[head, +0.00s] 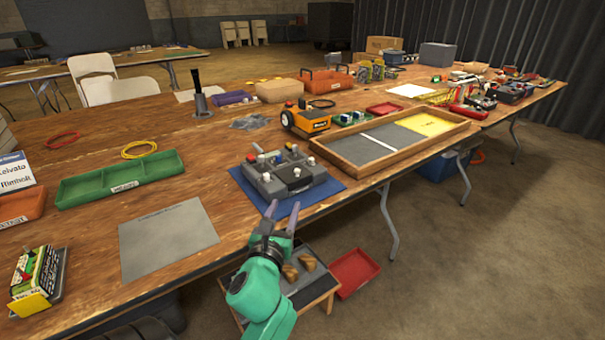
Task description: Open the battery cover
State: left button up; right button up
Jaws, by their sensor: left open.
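A grey box-shaped device (285,174) with several knobs and switches on top and a dark handle-like part on its front lies on a blue mat (323,191) near the table's front edge. A battery cover cannot be made out clearly on it at this size. My left gripper (283,210) is open, its two fingers pointing at the mat's front edge, just in front of the device. Nothing shows between the fingers, and they look apart from the device. My right gripper is out of view.
A wooden tray (348,174) with grey and yellow panels lies right of the device. An orange wheeled machine (305,121) stands behind it. A low stand (319,297) and red bin (353,272) are below the front edge.

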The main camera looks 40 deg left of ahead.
aim_at(297, 172)
pick_arm(q)
jog(key=r, duration=0.1)
jog(key=w, duration=0.1)
jog(key=r, duration=0.1)
jog(key=shift+w+a+r+p, duration=0.2)
jog(key=shift+a+r+p, duration=0.1)
jog(key=x, duration=0.7)
jog(key=f+x, duration=0.1)
jog(key=x, duration=0.3)
jog(key=shift+a, duration=0.1)
jog(key=shift+s, duration=0.1)
grip_shut()
dwell(0.4)
